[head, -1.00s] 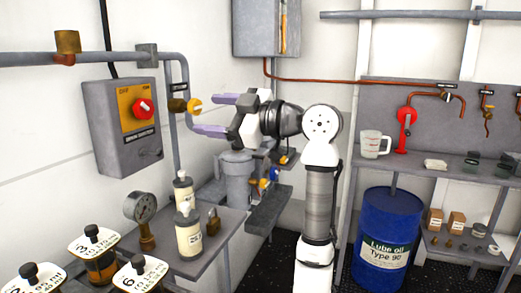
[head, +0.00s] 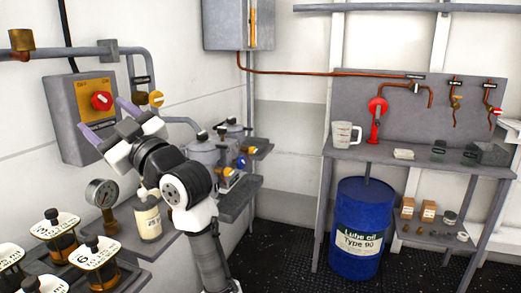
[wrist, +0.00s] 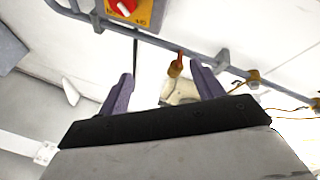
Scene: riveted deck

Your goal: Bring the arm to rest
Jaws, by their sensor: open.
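My gripper (head: 106,122) is in the left part of the head view, in front of the grey switch box (head: 82,118) with its red knob on a yellow plate. Its two purple fingers are spread apart with nothing between them. In the wrist view my gripper (wrist: 163,88) also shows open and empty, with the wall, a grey pipe and the red knob beyond it. My arm rises from the lower middle of the head view and bends to the left. I cannot tell how far the fingertips are from the switch box.
A pressure gauge (head: 102,193), a cream bottle (head: 148,222) and several labelled sample jars (head: 97,252) stand close below my gripper. A grey pipe (head: 60,53) runs along the wall. On the right are a blue drum (head: 361,220) and a bench (head: 400,158) with a jug (head: 345,134).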

